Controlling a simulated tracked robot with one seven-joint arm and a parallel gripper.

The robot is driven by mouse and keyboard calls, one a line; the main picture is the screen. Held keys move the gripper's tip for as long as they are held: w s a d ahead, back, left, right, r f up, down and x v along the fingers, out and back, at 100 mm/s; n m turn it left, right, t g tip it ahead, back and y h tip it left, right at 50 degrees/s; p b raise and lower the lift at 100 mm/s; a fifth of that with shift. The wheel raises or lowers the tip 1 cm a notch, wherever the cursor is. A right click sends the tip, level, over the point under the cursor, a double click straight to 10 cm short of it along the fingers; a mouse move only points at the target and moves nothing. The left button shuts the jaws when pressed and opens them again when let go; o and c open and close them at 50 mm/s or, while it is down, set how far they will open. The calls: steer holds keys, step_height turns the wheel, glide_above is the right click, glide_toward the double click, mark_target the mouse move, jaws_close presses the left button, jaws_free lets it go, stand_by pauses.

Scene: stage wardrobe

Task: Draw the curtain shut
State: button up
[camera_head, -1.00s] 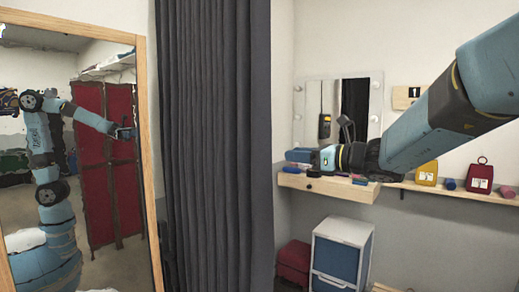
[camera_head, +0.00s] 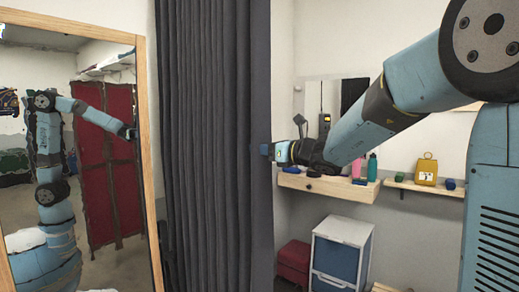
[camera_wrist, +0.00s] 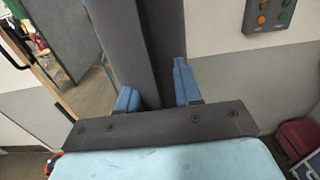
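The dark grey curtain (camera_head: 208,140) hangs in pleats in the middle of the head view, with its free edge on the right. My gripper (camera_head: 266,149) is at that edge, at about mid-height. In the wrist view the blue fingers (camera_wrist: 157,92) are spread apart, and the curtain's edge (camera_wrist: 160,45) runs down between them. They look open around the edge, with no clear grip on it. The fingers' far sides and exact contact with the cloth are hidden.
A wood-framed mirror (camera_head: 148,150) stands left of the curtain and reflects my body. A wooden shelf (camera_head: 325,186) with small items and a white-and-blue drawer unit (camera_head: 340,254) are at right. A button panel (camera_wrist: 268,14) is on the wall. A red box (camera_head: 294,262) sits low behind.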

steer(key=shift+w+a, duration=0.35)
steer(key=shift+a, duration=0.15)
steer(key=shift+c, duration=0.3)
jaws_close()
steer(key=shift+d, duration=0.1)
